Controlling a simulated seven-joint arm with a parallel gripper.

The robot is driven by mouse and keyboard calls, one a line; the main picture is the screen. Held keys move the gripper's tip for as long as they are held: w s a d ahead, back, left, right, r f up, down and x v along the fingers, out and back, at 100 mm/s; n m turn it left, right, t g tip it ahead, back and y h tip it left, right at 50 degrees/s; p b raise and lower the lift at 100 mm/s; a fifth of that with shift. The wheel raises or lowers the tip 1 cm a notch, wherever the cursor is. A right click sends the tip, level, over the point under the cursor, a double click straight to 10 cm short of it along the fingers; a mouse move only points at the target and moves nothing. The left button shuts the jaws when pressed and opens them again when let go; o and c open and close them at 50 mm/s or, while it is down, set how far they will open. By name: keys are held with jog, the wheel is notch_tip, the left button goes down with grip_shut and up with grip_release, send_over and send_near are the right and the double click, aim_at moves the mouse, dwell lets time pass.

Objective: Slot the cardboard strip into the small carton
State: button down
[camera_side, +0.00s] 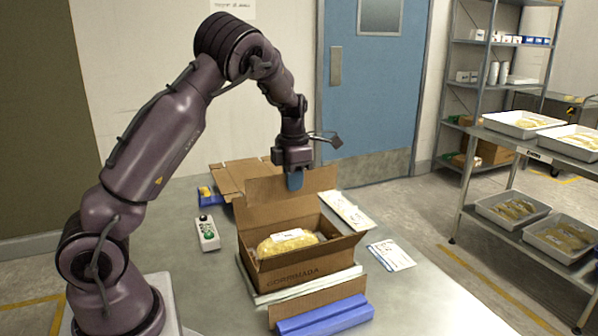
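The small carton (300,268) stands open on the table, with a clear-wrapped yellow pack (287,243) inside. My gripper (294,181) points down above the carton's far side. Its blue fingertip overlaps an upright brown cardboard panel (320,181). I cannot tell whether this panel is a carton flap or the cardboard strip, or whether the fingers hold it. The gap between the fingers is hidden.
Flat cardboard (229,179) lies at the back left, near a blue-and-yellow item (209,196). A button box (206,233) stands left of the carton. Printed sheets (391,254) lie to the right. The table's near right is clear. A shelf with trays (518,124) stands beyond.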

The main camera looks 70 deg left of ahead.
aim_at(294, 245)
jog(key=shift+f, duration=9.05)
jog(key=c, duration=1.2)
grip_release()
jog(key=shift+c, duration=0.2)
notch_tip(294, 245, up, 13)
jog(key=shift+f, duration=0.1)
